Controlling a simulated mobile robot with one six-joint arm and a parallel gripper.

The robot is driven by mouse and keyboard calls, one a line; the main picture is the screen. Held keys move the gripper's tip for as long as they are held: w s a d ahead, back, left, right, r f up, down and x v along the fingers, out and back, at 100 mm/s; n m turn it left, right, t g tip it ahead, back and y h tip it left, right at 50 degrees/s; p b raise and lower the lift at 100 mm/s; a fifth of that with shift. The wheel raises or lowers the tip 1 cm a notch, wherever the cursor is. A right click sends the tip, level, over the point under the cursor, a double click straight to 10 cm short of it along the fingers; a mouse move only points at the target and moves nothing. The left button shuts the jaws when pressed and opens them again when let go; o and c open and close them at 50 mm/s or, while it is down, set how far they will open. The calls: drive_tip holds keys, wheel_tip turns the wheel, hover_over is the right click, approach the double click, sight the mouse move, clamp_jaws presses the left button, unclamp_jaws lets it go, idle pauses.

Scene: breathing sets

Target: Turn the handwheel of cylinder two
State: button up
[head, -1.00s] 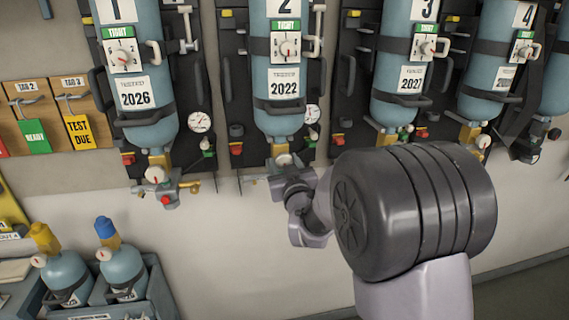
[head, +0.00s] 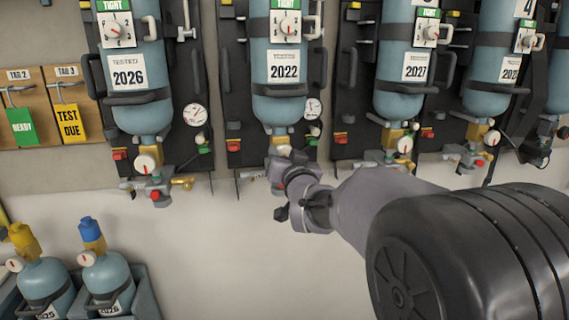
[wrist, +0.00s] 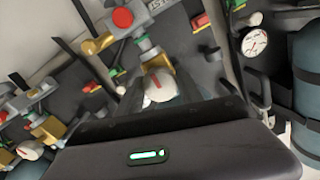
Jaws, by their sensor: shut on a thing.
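Cylinder two (head: 278,110) is a blue bottle strapped upright to a dark wall panel, with a label reading 2022. My gripper (head: 284,165) is at the valve under its lower end and covers most of that valve in the head view. In the wrist view the handwheel (wrist: 160,87) is a round white knob with a red mark. It lies between my gripper's two dark fingers, which are shut on it. A brass block sits just behind the knob.
Cylinder one (head: 144,112) stands to the left and cylinder three (head: 398,104) to the right, each with its own valve below. A pressure gauge (head: 313,108) is beside cylinder two. Small bottles stand in a grey bin (head: 146,295) at lower left. The wall below the valves is bare.

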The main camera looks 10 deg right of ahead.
drive_tip(key=o, duration=1.4)
drive_tip(key=shift+s, duration=0.1)
drive_tip(key=s, duration=1.7)
drive_tip(key=shift+p, duration=0.45)
drive_tip(key=shift+s, duration=0.1)
drive_tip(key=s+a+f+g, duration=0.1)
drive_tip(key=s+f+g, duration=0.3)
drive_tip(key=s, duration=0.4)
drive_tip(key=s+a+f+g+y, duration=0.1)
drive_tip(key=s+f+g, duration=0.3)
drive_tip(key=s, duration=0.4)
drive_tip(key=s+a+f+m+g+y, duration=0.1)
drive_tip(key=s+a+f+g, duration=0.1)
drive_tip(key=s+f+g, duration=0.2)
drive_tip(key=s+f, duration=0.2)
drive_tip(key=s, duration=0.2)
drive_tip(key=shift+s+f, duration=0.3)
drive_tip(key=shift+s, duration=0.05)
